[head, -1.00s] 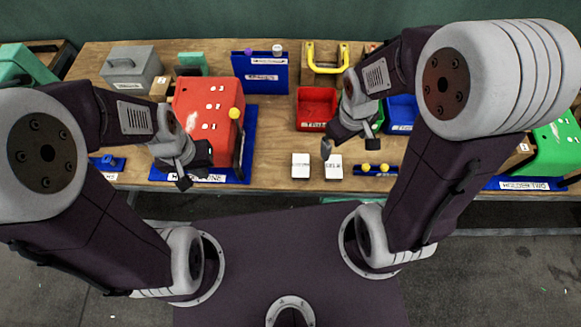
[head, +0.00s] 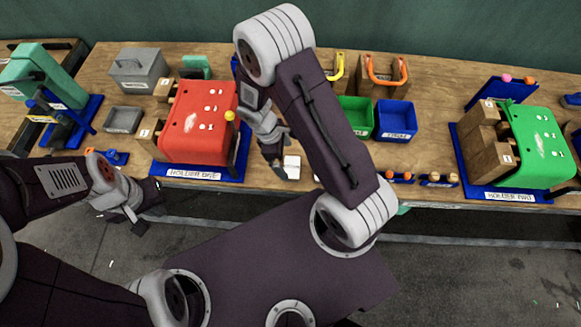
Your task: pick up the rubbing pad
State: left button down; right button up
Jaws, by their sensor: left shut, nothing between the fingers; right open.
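No label that I can read names the rubbing pad, so I cannot tell for sure which thing it is. A small white block (head: 292,168) lies near the front edge of the wooden table. My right gripper (head: 281,168) is open over the table, pointing down just left of this block; I cannot tell whether they touch. A second white block is almost wholly hidden behind my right arm. My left gripper (head: 137,218) is shut and empty, in front of the table's edge at the left.
A red press (head: 197,125) stands left of my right gripper, a green press (head: 533,145) at the right. A green bin (head: 356,114) and a blue bin (head: 396,118) stand beyond my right arm. Bare tabletop (head: 435,110) lies right of the bins.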

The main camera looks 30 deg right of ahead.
aim_at(291, 167)
jog(key=x, duration=0.6)
jog(key=shift+s+d+f, duration=0.1)
jog(key=shift+s+f, duration=0.05)
jog(key=shift+f, duration=0.15)
jog(key=c, duration=1.4)
